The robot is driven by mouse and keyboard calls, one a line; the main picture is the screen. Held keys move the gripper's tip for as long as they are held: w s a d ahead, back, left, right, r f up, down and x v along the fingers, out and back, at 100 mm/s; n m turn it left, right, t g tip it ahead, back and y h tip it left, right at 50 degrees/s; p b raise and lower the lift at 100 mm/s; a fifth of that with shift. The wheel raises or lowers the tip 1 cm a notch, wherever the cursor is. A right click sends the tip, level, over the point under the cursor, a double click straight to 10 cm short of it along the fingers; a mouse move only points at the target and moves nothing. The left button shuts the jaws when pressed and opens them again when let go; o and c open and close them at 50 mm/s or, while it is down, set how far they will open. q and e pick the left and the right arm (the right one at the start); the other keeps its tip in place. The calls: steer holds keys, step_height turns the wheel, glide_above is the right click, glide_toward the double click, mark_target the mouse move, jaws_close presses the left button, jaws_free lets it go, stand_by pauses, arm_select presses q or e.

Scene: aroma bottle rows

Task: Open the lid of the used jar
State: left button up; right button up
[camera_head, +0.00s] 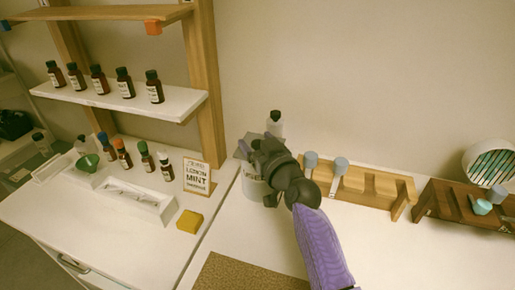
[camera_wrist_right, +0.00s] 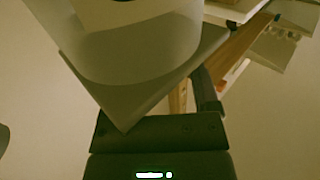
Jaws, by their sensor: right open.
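A pale grey cylindrical jar (camera_head: 252,187) stands on the white counter in the middle of the head view, largely hidden by my right gripper. My right gripper (camera_head: 249,150) is at the top of this jar, and its jaws are open. In the right wrist view, a large pale rounded body, which looks like the jar (camera_wrist_right: 140,50), fills the upper left with a grey angular plate beneath it. I cannot tell whether that plate is the lid or whether the gripper touches it. My left gripper is not in view.
A wooden rack (camera_head: 372,185) with grey-topped tools is to the right, then a darker rack and a round slatted device. Shelves of brown bottles (camera_head: 124,84), a lemon mint sign (camera_head: 197,177) and a yellow block (camera_head: 189,221) are left.

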steer(key=shift+w, duration=0.1)
jaws_close()
stand_by(0.3)
stand_by(1.1)
